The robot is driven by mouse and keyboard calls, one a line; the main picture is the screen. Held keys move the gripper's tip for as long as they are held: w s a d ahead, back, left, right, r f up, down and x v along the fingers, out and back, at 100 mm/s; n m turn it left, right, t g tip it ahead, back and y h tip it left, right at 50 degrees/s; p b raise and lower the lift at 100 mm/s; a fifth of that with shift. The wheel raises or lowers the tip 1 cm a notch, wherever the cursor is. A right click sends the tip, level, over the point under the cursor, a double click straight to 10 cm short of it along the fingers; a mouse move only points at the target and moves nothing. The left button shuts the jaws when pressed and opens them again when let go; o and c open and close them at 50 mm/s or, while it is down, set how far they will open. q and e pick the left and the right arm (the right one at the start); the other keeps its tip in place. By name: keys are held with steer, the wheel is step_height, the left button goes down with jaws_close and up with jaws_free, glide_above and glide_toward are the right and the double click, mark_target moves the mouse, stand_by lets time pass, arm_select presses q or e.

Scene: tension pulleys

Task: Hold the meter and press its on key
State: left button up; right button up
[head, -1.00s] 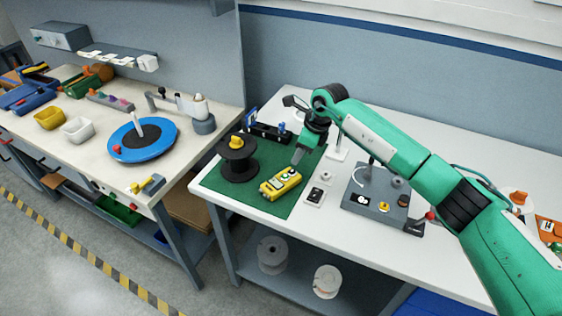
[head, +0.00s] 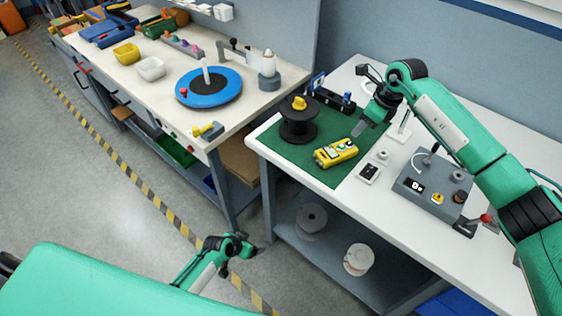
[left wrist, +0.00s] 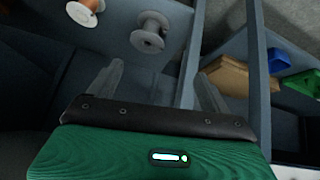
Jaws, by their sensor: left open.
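The yellow meter (head: 335,152) lies on the green mat (head: 297,168) on the right-hand bench. Its face carries small pale and green keys; their labels are too small to read. My right gripper (head: 366,128) hangs over the bench just behind and to the right of the meter, apart from it; its finger gap is not clear. My left gripper (head: 234,246) is low, in front of the benches and well away from the meter. In the left wrist view its two fingers (left wrist: 157,88) are spread, with nothing between them.
A black spool (head: 298,122) stands left of the meter. A small black-and-white item (head: 369,173) and a grey control box (head: 432,183) are to its right. Another bench with a blue disc (head: 209,88) stands left.

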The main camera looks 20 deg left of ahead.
arm_select(q)
steer(key=w+d+r+m+t+h, duration=0.1)
steer(key=w+d+r+h, duration=0.1)
steer(key=w+r, duration=0.5)
steer(key=w+d+r+m+t+h, duration=0.1)
steer(key=w+d+r+m, duration=0.15)
steer(key=r, duration=0.85)
steer(key=m+h, duration=0.3)
steer(key=h, duration=0.1)
glide_toward(319, 159)
steer(key=shift+t, duration=0.3)
steer(key=x, duration=1)
steer(key=shift+s+f, duration=0.15)
steer(key=c, duration=1.3)
arm_select(e)
jaws_close()
